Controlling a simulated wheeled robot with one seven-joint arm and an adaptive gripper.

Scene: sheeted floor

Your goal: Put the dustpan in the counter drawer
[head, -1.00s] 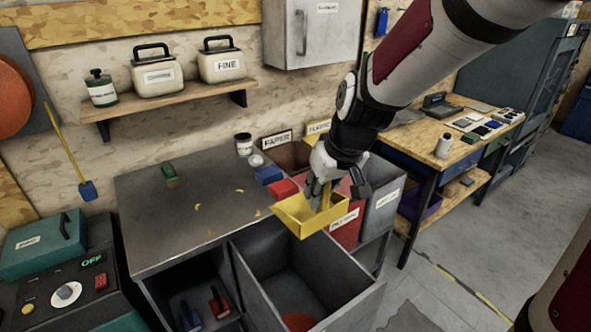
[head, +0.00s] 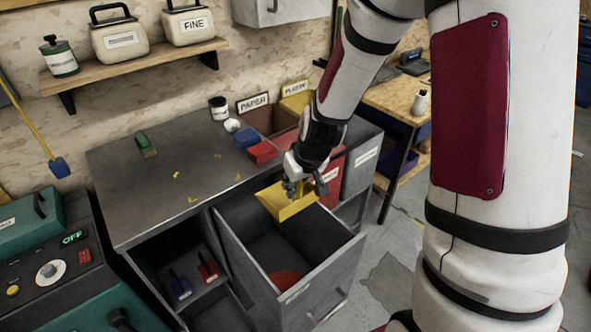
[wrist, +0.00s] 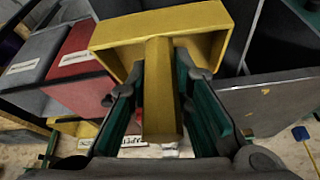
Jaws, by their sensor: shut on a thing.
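The yellow dustpan (head: 288,202) hangs from my gripper (head: 298,182), above the back right part of the open counter drawer (head: 342,249). In the wrist view my gripper (wrist: 160,110) is shut on the handle of the dustpan (wrist: 205,22), with a green-padded finger on each side. The dustpan's pan is tilted and apart from the drawer floor. The drawer is pulled out from the grey counter (head: 130,198), and a red-orange round thing (head: 285,281) lies inside it near the front.
A green-topped brush (head: 145,144) and yellow scraps lie on the counter. Labelled bins, one grey (head: 361,167), stand right of the drawer. An open cubby (head: 165,265) is left of it.

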